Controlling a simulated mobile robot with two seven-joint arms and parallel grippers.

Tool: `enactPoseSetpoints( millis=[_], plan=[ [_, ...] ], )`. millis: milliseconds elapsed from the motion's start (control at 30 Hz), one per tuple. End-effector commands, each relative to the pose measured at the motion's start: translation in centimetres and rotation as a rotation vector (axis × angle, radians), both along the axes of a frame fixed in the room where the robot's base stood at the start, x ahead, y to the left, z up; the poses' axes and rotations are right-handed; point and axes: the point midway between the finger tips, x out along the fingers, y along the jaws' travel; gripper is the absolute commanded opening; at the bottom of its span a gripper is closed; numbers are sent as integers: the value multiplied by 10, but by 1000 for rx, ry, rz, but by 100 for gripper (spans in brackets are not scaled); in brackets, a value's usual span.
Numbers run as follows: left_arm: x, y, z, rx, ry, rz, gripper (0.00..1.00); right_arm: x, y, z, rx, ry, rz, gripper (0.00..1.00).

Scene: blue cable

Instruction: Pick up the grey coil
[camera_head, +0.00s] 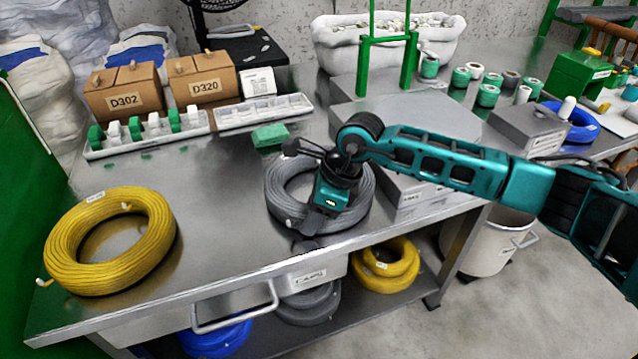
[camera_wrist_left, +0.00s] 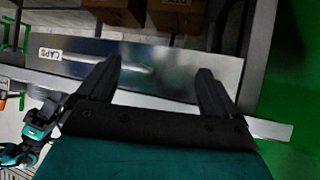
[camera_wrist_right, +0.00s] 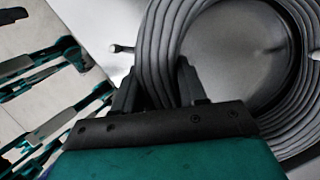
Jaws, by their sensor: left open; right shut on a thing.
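The grey coil (camera_head: 283,203) lies on the steel table near its front edge. My right gripper (camera_head: 307,238) reaches down over the front of its ring and hides part of it. In the right wrist view, that gripper (camera_wrist_right: 157,85) is shut on the bundled strands of the grey coil (camera_wrist_right: 165,40), one finger on each side. I cannot tell any gap between coil and table.
A yellow coil (camera_head: 70,265) lies at the table's left. Two brown boxes (camera_head: 125,95) and white trays (camera_head: 265,110) with a green block (camera_head: 270,135) stand behind. A grey box (camera_head: 415,190) is close to the coil's right. Bare table lies left of the grey coil.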

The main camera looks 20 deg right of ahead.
Motion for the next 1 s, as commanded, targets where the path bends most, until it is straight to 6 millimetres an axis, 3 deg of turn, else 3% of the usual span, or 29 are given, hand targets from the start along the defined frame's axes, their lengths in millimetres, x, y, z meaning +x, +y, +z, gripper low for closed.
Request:
enactPoseSetpoints(
  millis=[300,1000],
  plan=[
    [0,0,0,-1,-1,1,94,0,0,0,0,0,0,0],
    [2,-2,4,-11,-5,6,94,2,0,9,3,-9,0,0]
  ],
)
